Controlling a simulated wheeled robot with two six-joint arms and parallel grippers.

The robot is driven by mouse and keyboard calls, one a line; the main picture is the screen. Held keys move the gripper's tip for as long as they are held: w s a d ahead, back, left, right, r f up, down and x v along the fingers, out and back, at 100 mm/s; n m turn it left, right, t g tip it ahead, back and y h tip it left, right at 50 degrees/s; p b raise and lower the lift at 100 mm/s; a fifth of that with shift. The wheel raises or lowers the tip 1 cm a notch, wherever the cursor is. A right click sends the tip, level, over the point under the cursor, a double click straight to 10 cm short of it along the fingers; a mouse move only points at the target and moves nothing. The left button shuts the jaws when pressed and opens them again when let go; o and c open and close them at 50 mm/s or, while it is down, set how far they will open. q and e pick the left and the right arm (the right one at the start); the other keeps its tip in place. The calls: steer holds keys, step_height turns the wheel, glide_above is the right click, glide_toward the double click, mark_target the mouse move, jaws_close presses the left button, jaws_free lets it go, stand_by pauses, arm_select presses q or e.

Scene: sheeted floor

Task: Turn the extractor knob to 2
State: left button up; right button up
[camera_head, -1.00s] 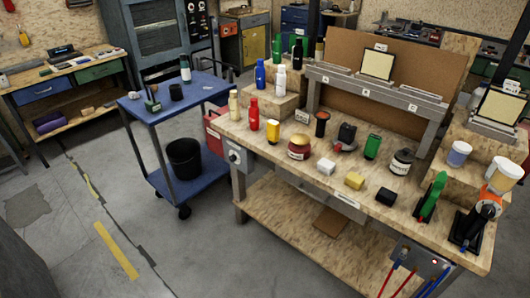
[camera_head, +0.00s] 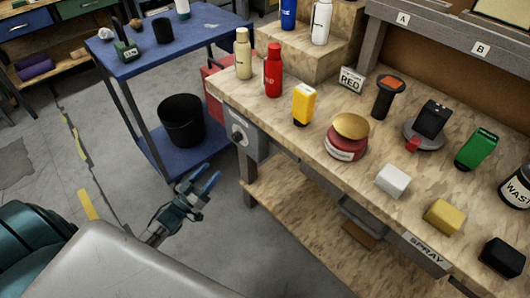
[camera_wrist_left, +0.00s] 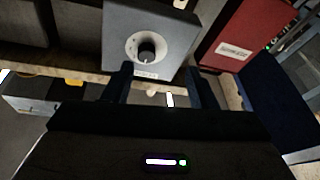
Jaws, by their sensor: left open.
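The extractor knob is a dark round dial on a grey box (camera_head: 246,146) fixed to the left end of the workbench. In the left wrist view the knob (camera_wrist_left: 147,52) shows on the box face (camera_wrist_left: 175,27), ringed by a pale dial plate. Its numbers are too small to read. My left gripper (camera_head: 212,181) is open and empty, below and left of the box, apart from it. In the left wrist view its two dark fingers (camera_wrist_left: 160,85) point toward the box, with the knob beyond and between them. My right gripper is not in view.
A red box (camera_wrist_left: 240,35) hangs beside the grey box. A blue cart (camera_head: 160,55) with a black bin (camera_head: 182,121) stands left of the bench. The workbench (camera_head: 320,165) carries bottles and blocks. Open floor lies below the bench end.

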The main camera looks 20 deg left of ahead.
mark_target(234, 139)
arm_select(q)
steer(key=shift+m+t+h, duration=0.3)
steer(key=shift+t+h, duration=0.1)
steer(key=shift+h, duration=0.3)
steer(key=x, duration=0.3)
steer(key=r+x, duration=0.1)
steer(key=x, duration=0.3)
steer(key=s+r+p+x, duration=0.1)
steer(key=x, duration=0.3)
steer(key=shift+d+r, duration=0.15)
steer(key=shift+r, duration=0.05)
steer(key=shift+w+d+r, duration=0.15)
steer(key=shift+w+d, duration=0.05)
steer(key=shift+w, duration=0.3)
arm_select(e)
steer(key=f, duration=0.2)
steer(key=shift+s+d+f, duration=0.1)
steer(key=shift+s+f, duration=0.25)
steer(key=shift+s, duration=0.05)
arm_select(q)
steer(key=c, duration=1)
